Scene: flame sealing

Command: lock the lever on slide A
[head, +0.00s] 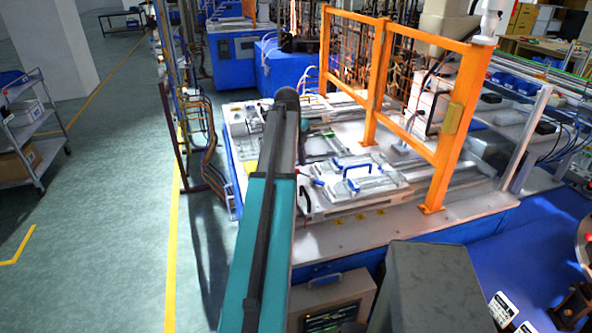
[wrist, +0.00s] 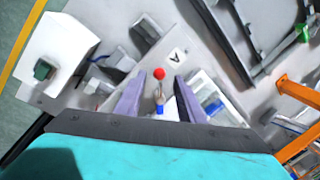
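In the wrist view a lever with a red ball knob (wrist: 159,73) and a blue part (wrist: 159,110) at its lower end shows between the two purple-grey fingers of my gripper (wrist: 158,88). The fingers are apart, one on each side of the lever. I cannot tell whether either one touches it. A white label with the letter A (wrist: 177,55), upside down, lies on the pale plate (wrist: 196,50) just beyond the knob. In the head view my own arm hides the gripper and this lever.
In the wrist view a white box (wrist: 60,45) with a dark green part stands at left, and a dark-edged frame (wrist: 225,45) at right. In the head view an orange fence (head: 455,125) stands right of the white worktop, which carries a fixture with a blue handle (head: 358,168).

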